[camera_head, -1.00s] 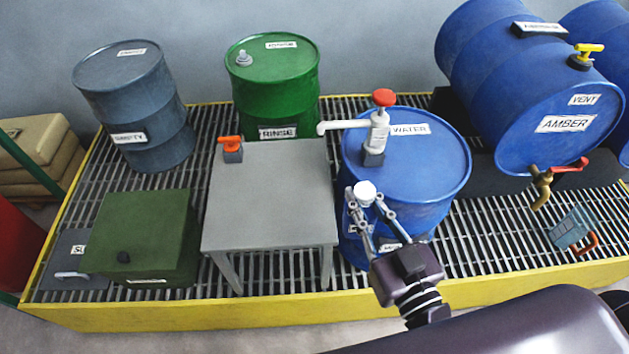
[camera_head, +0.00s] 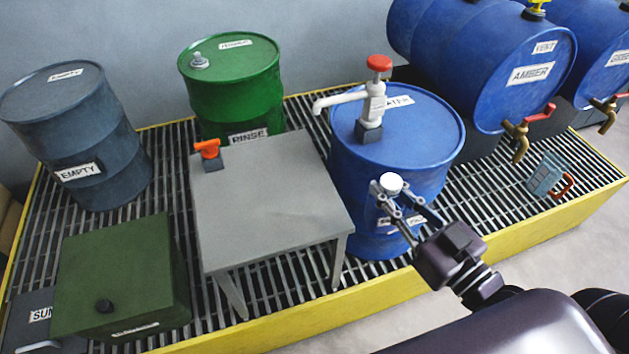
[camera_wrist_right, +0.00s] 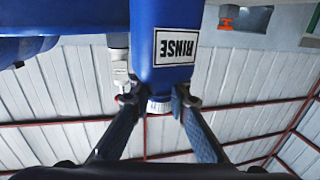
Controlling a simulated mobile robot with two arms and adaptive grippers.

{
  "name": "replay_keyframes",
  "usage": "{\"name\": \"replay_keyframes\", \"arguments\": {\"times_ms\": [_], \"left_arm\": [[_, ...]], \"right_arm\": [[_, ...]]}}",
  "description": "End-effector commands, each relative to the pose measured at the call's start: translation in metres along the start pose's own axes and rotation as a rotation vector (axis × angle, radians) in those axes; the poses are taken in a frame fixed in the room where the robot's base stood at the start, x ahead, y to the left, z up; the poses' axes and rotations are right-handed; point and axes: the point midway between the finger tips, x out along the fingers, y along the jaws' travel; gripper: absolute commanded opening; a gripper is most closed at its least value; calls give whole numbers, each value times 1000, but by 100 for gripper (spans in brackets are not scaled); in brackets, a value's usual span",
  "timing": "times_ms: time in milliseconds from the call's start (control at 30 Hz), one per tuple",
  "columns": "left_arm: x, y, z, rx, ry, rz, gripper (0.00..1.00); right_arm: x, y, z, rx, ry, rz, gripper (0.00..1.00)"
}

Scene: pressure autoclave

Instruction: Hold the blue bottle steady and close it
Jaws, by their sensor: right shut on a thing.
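The blue bottle (camera_wrist_right: 168,50) shows in the right wrist view with a white RINSE label. That view is upside down, and the white ribbed cap (camera_wrist_right: 159,105) is at the bottle's roof-facing end, so the bottle looks upright. My right gripper (camera_wrist_right: 158,102) is shut on the bottle at its cap end, a finger on each side; whether they press on the body or neck is hard to tell. In the head view the white cap (camera_head: 391,183) shows between the fingers of my right gripper (camera_head: 393,194), before the WATER drum. The bottle blends with the drum there. My left gripper is out of view.
The blue WATER drum (camera_head: 435,130) with a white pump (camera_head: 373,100) stands behind the bottle. A grey table (camera_head: 265,205) is to its left, its top mostly clear except for an orange tap piece (camera_head: 208,149). A yellow-edged grating (camera_head: 475,200) lies beneath.

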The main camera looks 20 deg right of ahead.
Motion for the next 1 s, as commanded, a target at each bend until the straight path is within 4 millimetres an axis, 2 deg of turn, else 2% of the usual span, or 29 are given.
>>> {"name": "replay_keyframes", "arguments": {"times_ms": [33,300,467,567,767,1000], "left_arm": [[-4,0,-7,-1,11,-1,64],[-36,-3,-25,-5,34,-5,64],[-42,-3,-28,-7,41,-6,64],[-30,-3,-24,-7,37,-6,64],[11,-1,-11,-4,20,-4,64],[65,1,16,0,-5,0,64]], "right_arm": [[2,2,6,-6,3,-18,0],[12,8,8,-5,2,-82,0],[18,10,8,-5,2,-125,0],[23,10,8,-4,2,-151,0],[27,9,4,-1,1,-174,0],[28,9,3,0,1,-183,0]]}}
